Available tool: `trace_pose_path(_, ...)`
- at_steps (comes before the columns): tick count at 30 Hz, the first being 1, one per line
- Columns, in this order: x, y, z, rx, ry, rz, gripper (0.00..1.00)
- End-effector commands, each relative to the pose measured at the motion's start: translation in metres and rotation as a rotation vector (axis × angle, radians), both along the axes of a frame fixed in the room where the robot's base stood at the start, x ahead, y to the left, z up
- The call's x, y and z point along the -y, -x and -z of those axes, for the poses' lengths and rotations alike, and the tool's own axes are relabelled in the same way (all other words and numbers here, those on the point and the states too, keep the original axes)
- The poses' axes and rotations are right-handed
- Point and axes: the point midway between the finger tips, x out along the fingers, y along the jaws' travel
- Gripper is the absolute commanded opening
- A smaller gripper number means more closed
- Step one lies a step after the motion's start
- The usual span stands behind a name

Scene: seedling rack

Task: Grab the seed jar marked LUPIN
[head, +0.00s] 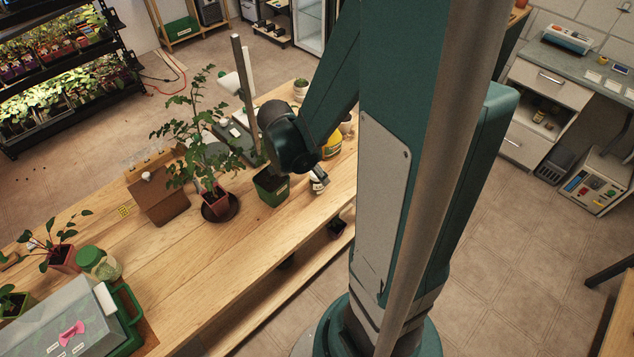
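My gripper (320,176) is over the wooden bench, at the end of my teal arm, pointing down. A small pale jar or bottle with dark marks (317,188) stands right below its fingertips. The marking is too small to read, so I cannot tell if it says LUPIN. I also cannot tell whether the fingers are around it or only above it, or how wide they are. A glass jar with a green lid (98,264) stands at the left of the bench; I can read no name on it.
A dark green pot (271,188) stands just left of my gripper, and a yellow container (333,146) just behind.

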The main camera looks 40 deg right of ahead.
Motion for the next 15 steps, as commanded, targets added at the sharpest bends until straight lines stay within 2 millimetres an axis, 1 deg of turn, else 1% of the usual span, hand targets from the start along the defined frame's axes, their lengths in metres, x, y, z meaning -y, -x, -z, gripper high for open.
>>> trace_pose_path(1,0.0019,-0.0005,0.0048,0.000,0.000,0.000,0.46)
trace_pose_path(6,0.0052,0.0006,0.0121,0.000,0.000,0.000,0.46)
trace_pose_path(15,0.0057,0.0005,0.0131,0.000,0.000,0.000,0.46)
